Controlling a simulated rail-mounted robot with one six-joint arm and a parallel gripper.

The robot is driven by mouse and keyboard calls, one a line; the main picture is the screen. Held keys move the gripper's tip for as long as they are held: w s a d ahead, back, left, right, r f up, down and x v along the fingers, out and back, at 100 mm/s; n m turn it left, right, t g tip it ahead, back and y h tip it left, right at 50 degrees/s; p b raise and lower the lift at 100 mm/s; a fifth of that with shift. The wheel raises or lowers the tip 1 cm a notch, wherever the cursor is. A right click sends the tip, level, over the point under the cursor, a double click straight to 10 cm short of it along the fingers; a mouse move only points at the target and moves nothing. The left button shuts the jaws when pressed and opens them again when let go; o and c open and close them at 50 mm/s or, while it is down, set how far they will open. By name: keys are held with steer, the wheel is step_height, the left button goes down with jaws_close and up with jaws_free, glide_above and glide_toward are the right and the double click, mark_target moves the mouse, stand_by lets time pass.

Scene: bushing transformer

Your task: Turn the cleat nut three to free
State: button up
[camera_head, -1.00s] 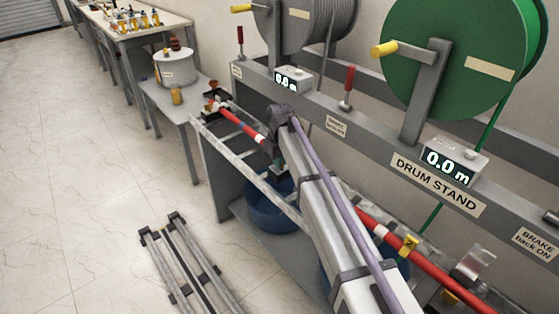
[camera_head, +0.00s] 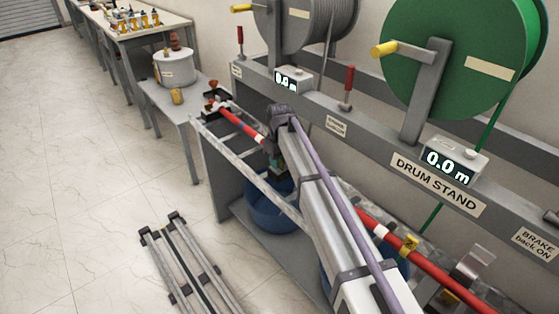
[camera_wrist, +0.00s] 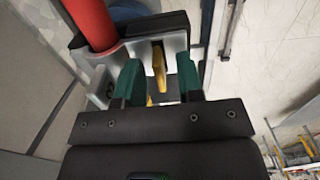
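The yellow cleat nut (camera_wrist: 158,66) shows in the wrist view as a narrow upright wing in a cleat (camera_wrist: 140,36) with a dark top and grey body. The cleat sits against the red bar (camera_wrist: 92,22). My gripper (camera_wrist: 160,82) has its two green fingers on either side of the nut, with visible gaps to both. It is open. A yellow part low between the fingers is mostly hidden. In the head view my gripper (camera_head: 278,166) is small beside the red bar (camera_head: 240,124), and my arm hides the nut there.
The drum stand (camera_head: 437,182) with its reels runs behind my arm on the right. Another yellow nut (camera_head: 409,245) sits further along the red bar. A blue tub (camera_head: 268,212) stands below. A rack of rails (camera_head: 190,262) lies on the open floor at left.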

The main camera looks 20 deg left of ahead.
step_height(320, 180, up, 11)
steer(key=p, duration=1)
steer(key=shift+p, duration=0.4)
steer(key=shift+f, duration=0.1)
steer(key=s+d+m, duration=0.4)
steer(key=s+d, duration=0.4)
steer(key=d, duration=0.6)
steer(key=s+d+m, duration=0.4)
steer(key=s+d, duration=0.4)
steer(key=d, duration=0.6)
steer(key=s+d+m, duration=0.3)
steer(key=s+d, duration=0.5)
steer(key=d, duration=0.6)
steer(key=shift+m, duration=0.4)
